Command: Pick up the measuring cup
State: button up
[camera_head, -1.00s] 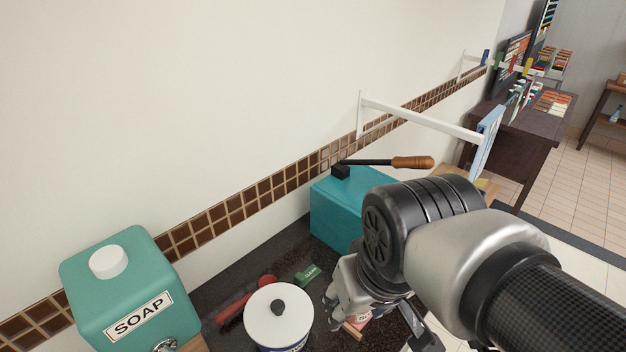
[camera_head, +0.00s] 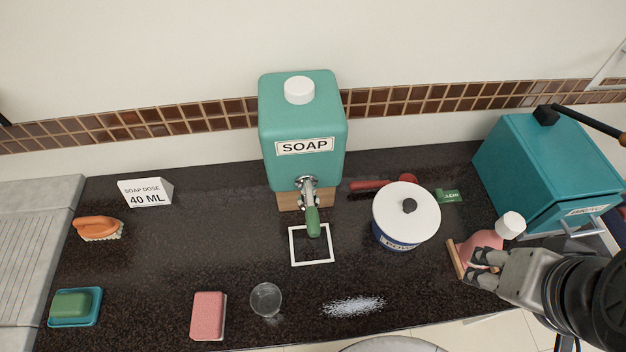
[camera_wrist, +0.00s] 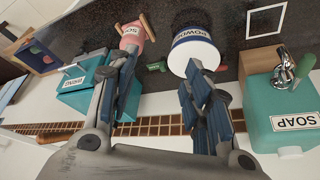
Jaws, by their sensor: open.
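The measuring cup appears to be the small clear round vessel (camera_head: 266,299) on the dark counter, near its front edge in the head view. It stands upright, apart from other things. I cannot make it out in the wrist view. My gripper (camera_head: 474,267) is at the right of the head view, beside a pink bottle with a white cap and well to the right of the cup. In the wrist view my gripper (camera_wrist: 158,62) has its two fingers spread with nothing between them.
A teal soap dispenser (camera_head: 303,130) stands at the back above a white square outline (camera_head: 311,262).

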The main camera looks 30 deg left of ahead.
aim_at(265, 299)
jog(key=u, duration=2.35)
jog(key=j+z, duration=0.45)
jog(key=j, duration=0.2)
jog(key=j+z, duration=0.4)
jog(key=j, duration=0.2)
jog(key=k+j+z, duration=0.2)
jog(key=j+z, duration=0.25)
jog(key=j, duration=0.15)
